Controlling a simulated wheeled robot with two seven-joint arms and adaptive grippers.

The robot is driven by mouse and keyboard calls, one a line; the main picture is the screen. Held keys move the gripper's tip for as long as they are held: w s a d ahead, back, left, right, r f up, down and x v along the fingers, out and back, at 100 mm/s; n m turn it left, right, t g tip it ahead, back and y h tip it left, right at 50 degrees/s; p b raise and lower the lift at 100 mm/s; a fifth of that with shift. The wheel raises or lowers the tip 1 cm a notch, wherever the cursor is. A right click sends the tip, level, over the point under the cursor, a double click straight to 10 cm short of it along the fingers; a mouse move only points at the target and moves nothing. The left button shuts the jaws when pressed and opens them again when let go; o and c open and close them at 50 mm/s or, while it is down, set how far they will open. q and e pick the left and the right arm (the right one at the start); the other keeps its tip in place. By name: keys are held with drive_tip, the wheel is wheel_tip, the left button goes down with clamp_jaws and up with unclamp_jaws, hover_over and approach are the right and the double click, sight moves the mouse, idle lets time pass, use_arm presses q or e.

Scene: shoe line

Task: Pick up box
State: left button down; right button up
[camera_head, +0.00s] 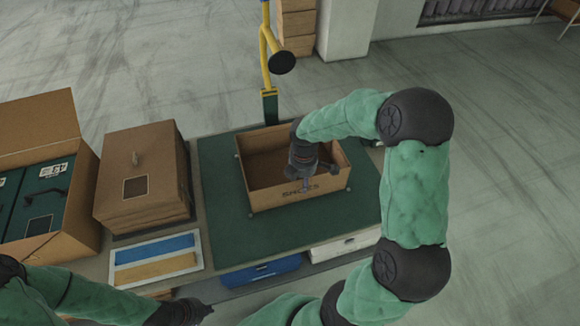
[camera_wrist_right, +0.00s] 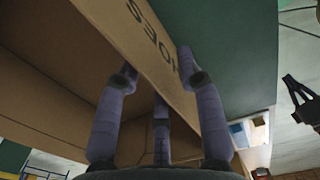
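An open cardboard box (camera_head: 262,200) marked "SHOES" stands upright on a green mat (camera_head: 222,222). It looks empty, though my right arm hides part of its inside. My right gripper (camera_head: 318,178) reaches down over the box's near wall at the right, its fingers spread. In the right wrist view, that wall (camera_wrist_right: 148,55) passes between my right gripper's fingers (camera_wrist_right: 158,72), one inside and one on the lettered outer face. I cannot tell if either finger touches it. My left gripper (camera_head: 203,309) is low at the front, away from the box, empty; its spread fingers show in the wrist view (camera_wrist_right: 300,92).
A closed brown box (camera_head: 140,188) and a larger open carton (camera_head: 72,215) with dark green boxes stand at the left. A tray (camera_head: 157,259) with blue and tan strips lies before them. A yellow post (camera_head: 266,60) rises behind the mat. Blue and white drawers sit below the table edge.

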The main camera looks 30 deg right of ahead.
drive_tip(key=b, duration=0.2)
hover_over(300, 199)
drive_tip(key=f, duration=0.4)
drive_tip(key=shift+w+d+f, duration=0.15)
drive_tip(key=shift+w+d, duration=0.05)
clamp_jaws()
drive_tip(key=shift+r+p, duration=0.25)
drive_tip(key=shift+p, duration=0.05)
